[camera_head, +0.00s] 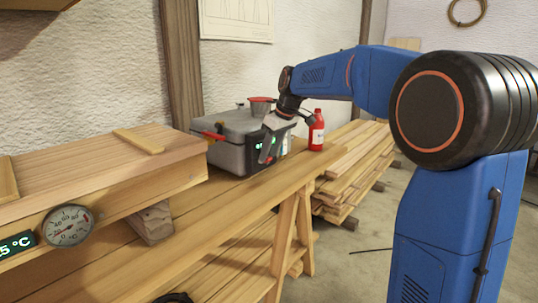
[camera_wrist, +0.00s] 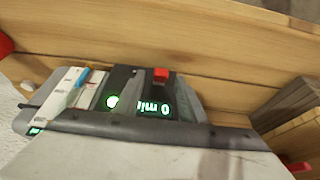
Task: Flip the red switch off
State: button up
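The red switch (camera_wrist: 161,72) is a small red block on the dark front panel of a grey box (camera_wrist: 230,132) in the wrist view. A lit green display reading about "0 min" (camera_wrist: 155,108) and a round green light (camera_wrist: 112,101) are beside it. I see nothing held. The gap between the fingers and any contact with the switch are unclear.
A red bottle (camera_head: 316,132) stands just right of the box. A long wooden chest (camera_head: 90,180) with a dial gauge (camera_head: 68,226) is at the left. Stacked planks (camera_head: 355,160) lie beyond the bench.

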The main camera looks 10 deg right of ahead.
jog(key=shift+w+a+f, duration=0.15)
jog(key=shift+w+f, duration=0.05)
jog(key=shift+f, duration=0.35)
grip_shut()
